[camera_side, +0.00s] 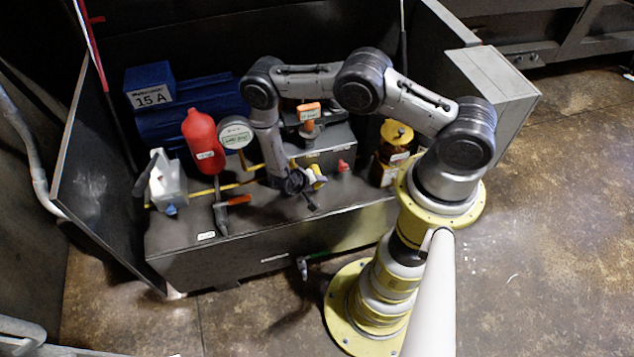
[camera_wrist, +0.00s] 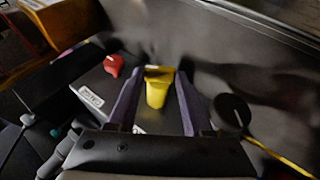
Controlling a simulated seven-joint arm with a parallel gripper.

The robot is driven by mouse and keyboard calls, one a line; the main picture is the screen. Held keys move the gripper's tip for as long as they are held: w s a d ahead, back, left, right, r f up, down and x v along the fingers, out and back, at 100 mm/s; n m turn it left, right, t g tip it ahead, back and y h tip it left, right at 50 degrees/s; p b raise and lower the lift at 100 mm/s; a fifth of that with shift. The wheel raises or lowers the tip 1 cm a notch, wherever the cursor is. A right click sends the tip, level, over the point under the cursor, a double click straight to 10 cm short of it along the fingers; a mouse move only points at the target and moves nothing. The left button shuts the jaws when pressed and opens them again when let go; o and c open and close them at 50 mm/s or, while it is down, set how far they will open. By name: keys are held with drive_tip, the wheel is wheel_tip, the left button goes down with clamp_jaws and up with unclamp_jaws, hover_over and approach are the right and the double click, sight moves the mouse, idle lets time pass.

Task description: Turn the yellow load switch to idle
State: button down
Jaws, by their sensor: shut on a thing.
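The yellow load switch (camera_wrist: 157,90) stands between the two fingers of my gripper (camera_wrist: 156,104) in the wrist view. My gripper is shut on it, with one finger on each side. In the side view the yellow switch (camera_side: 317,172) shows partly at the right of my gripper (camera_side: 300,190), low in front of the grey box. Part of the switch is hidden by my wrist and fingers in that view. I cannot read any position marks around the switch.
A red knob (camera_side: 343,165) sits just right of the switch. An orange-handled valve (camera_side: 308,112) stands behind, and an orange-handled lever (camera_side: 236,201) lies front left. A red bottle (camera_side: 203,140), a round gauge (camera_side: 235,133) and a yellow-topped part (camera_side: 396,133) stand around.

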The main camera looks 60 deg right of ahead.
drive_tip(key=g+h, duration=0.1)
drive_tip(key=h, duration=0.1)
drive_tip(key=f+n+g+h, duration=0.1)
drive_tip(key=shift+w+a+g, duration=0.3)
drive_tip(key=shift+w+a, duration=0.05)
drive_tip(key=shift+w, duration=0.05)
drive_tip(key=shift+w+f+n+g+h, duration=0.1)
drive_tip(key=shift+n+g+h, duration=0.3)
drive_tip(key=shift+h, duration=0.6)
drive_tip(key=shift+g, duration=0.3)
drive_tip(key=shift+c, duration=1.6)
unclamp_jaws()
drive_tip(key=shift+a, duration=0.1)
drive_tip(key=v, duration=1.3)
drive_tip(key=shift+a, duration=0.3)
